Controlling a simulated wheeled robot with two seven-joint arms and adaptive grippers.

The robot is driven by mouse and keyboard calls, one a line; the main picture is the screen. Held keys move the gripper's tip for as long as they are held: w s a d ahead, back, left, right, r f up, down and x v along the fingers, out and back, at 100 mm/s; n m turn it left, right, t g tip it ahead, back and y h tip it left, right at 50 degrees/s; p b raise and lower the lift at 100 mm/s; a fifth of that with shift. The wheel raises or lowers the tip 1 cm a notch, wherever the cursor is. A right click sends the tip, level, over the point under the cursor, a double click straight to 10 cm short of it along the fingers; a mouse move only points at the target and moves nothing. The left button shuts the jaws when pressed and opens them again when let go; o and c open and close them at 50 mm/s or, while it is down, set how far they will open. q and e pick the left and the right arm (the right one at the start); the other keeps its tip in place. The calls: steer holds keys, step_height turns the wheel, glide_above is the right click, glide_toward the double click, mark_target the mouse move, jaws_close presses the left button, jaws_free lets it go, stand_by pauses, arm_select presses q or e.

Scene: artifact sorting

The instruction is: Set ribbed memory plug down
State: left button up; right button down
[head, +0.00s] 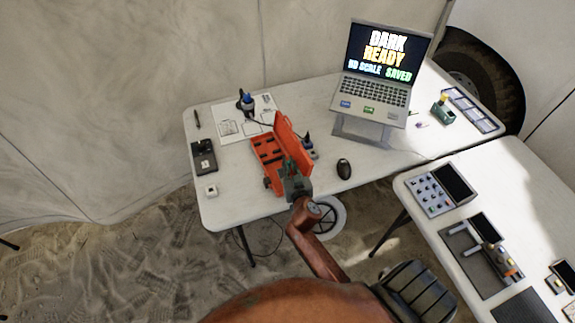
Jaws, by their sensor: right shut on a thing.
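My right gripper (291,174) is over the near right part of an open orange case (258,147) on the white table. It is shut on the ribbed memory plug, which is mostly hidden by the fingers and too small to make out. The case has dark slots inside and a raised orange lid along its right side. I cannot tell whether the plug touches the case. My left gripper is not in view.
On the white table (228,208), a laptop (373,92) stands on a stand behind right. A black mouse (344,169) lies right of the case. A black device (203,160) and a small white box (211,191) lie left. A second table (500,175) with instruments stands right.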

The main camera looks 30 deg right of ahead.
steer(key=shift+f, duration=0.35)
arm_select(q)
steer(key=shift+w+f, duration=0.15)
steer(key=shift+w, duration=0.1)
arm_select(e)
steer(key=c, duration=2)
jaws_free()
steer(key=shift+r, duration=0.1)
